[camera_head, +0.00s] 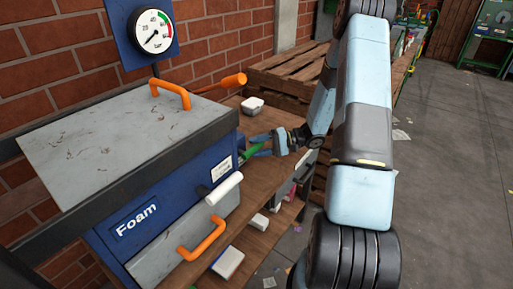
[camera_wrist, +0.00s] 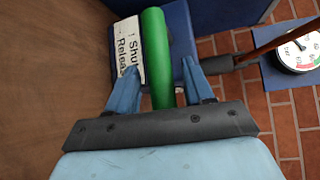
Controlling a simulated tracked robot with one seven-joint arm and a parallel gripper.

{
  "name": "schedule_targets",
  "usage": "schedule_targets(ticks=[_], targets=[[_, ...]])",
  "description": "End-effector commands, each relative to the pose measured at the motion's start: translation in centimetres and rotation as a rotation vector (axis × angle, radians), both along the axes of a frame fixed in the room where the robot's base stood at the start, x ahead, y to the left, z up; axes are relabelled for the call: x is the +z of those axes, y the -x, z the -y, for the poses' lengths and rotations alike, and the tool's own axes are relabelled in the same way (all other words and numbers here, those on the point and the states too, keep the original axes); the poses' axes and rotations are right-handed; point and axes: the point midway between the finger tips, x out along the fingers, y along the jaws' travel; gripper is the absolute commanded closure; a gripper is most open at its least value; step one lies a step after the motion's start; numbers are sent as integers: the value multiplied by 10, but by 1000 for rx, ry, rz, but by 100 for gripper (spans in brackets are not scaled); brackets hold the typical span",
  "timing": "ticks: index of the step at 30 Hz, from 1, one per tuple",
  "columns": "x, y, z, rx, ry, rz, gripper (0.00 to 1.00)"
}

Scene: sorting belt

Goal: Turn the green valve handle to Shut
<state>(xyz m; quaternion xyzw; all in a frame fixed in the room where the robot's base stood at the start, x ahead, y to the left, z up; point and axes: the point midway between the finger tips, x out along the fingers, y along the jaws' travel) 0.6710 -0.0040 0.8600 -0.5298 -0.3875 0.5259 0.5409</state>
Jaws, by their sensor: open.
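The green valve handle (camera_wrist: 157,55) shows in the wrist view as a straight bar running up from between my fingers. A white label (camera_wrist: 128,50) with "Shut" and "Release" lies just left of it. My gripper (camera_wrist: 160,85) is open, with one blue finger on each side of the handle and gaps visible. In the head view my gripper (camera_head: 262,144) reaches left to the side of the blue Foam machine, where a bit of the green handle (camera_head: 248,154) shows. The handle's pivot is hidden in both views.
The blue Foam machine (camera_head: 140,222) has an orange lid handle (camera_head: 170,93), a white lever (camera_head: 224,188) and an orange drawer handle (camera_head: 203,240) close by. A gauge (camera_head: 153,30) hangs on the brick wall. A wooden bench (camera_head: 262,180) lies below my gripper.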

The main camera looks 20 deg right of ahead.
Motion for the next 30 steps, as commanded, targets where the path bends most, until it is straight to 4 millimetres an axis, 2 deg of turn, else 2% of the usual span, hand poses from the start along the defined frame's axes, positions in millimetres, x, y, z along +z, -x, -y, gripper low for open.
schedule_targets(ticks=[5,13,27,30], targets=[[-1,-1,-8,1,1,1,48],[-1,-1,-9,1,1,0,49],[-1,-1,-9,2,1,0,94],[-2,-1,-9,2,1,-1,100]])
